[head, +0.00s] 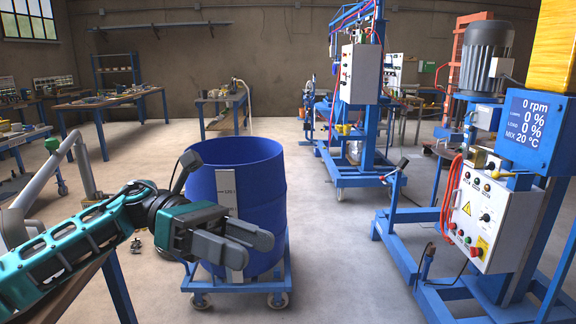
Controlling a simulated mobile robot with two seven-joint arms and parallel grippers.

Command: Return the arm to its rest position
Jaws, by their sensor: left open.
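My left arm (85,240) comes in from the left, teal and black, reaching over the edge of a table. My left gripper (258,243) is open and empty, with its grey fingers pointing right. In the picture it overlaps the front of a blue drum (268,185), covering part of its label; I cannot tell the gap between them. The drum stands upright on a blue wheeled dolly (245,287). The disperser mixer (490,150) stands at the right, with a display (524,130) reading 0 rpm. My right gripper is not in view.
A grey control box (484,215) with buttons and red hoses hangs on the mixer's blue frame. Another blue machine (360,75) stands at the back middle. Workbenches (112,103) line the back left. The floor (345,250) between drum and mixer is clear.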

